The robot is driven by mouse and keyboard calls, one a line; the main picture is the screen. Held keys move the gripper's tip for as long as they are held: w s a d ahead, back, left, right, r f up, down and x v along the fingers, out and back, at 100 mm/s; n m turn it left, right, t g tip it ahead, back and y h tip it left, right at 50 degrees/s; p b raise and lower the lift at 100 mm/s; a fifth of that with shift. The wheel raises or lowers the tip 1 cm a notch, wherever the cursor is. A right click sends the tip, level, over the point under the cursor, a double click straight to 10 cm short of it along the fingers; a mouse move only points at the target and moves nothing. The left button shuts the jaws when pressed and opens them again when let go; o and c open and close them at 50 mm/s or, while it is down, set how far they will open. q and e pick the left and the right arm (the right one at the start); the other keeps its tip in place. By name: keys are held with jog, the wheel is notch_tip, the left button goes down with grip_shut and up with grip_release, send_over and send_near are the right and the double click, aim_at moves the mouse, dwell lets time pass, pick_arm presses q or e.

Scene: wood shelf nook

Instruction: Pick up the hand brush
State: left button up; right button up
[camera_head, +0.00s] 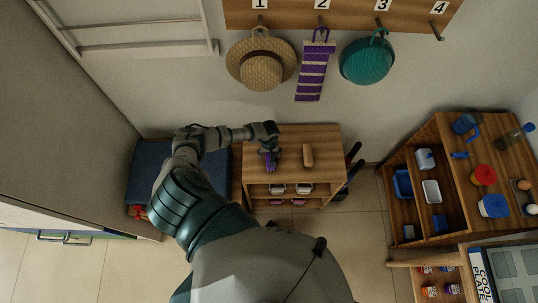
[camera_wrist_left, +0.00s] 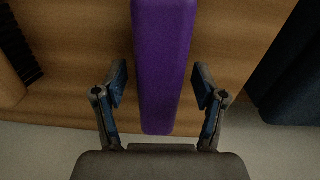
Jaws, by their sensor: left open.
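A long purple thing (camera_head: 268,161), likely the hand brush, lies on top of the small wooden shelf unit (camera_head: 325,139). My left gripper (camera_head: 267,151) is over it and hides part of it. In the left wrist view the purple piece (camera_wrist_left: 164,55) runs between the two open fingers of my left gripper (camera_wrist_left: 162,85), with a gap on each side. No bristles show on it. A brown wooden block (camera_head: 308,155) lies to its right; in the left wrist view a brown piece (camera_wrist_left: 8,80) with dark ridges shows at the left edge. My right gripper is not in view.
A dark blue bench (camera_head: 150,165) stands left of the unit. A straw hat (camera_head: 262,72), a purple striped strip (camera_head: 313,72) and a teal hat (camera_head: 367,62) hang above. Another wooden shelf (camera_head: 450,150) with several items stands right. Tiled floor lies between.

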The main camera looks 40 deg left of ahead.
pick_arm(q)
jog(key=shift+d+r, duration=0.1)
jog(key=shift+d, duration=0.15)
jog(key=shift+c, duration=1.2)
jog(key=c, duration=0.4)
jog(key=shift+a, duration=0.2)
jog(key=c, duration=0.7)
jog(key=shift+o, duration=0.2)
jog(key=shift+s+a, duration=0.1)
jog(key=shift+a, duration=0.05)
jog(key=shift+r, duration=0.25)
notch_tip(320, 180, up, 3)
jog(key=shift+s, duration=0.15)
jog(key=s, duration=0.5)
jog(key=s+r, duration=0.1)
jog(key=s, duration=0.4)
jog(key=s+a, duration=0.1)
jog(key=s, duration=0.4)
jog(key=shift+s+r+b, duration=0.2)
jog(key=shift+s+b, duration=0.05)
jog(key=shift+b, duration=0.05)
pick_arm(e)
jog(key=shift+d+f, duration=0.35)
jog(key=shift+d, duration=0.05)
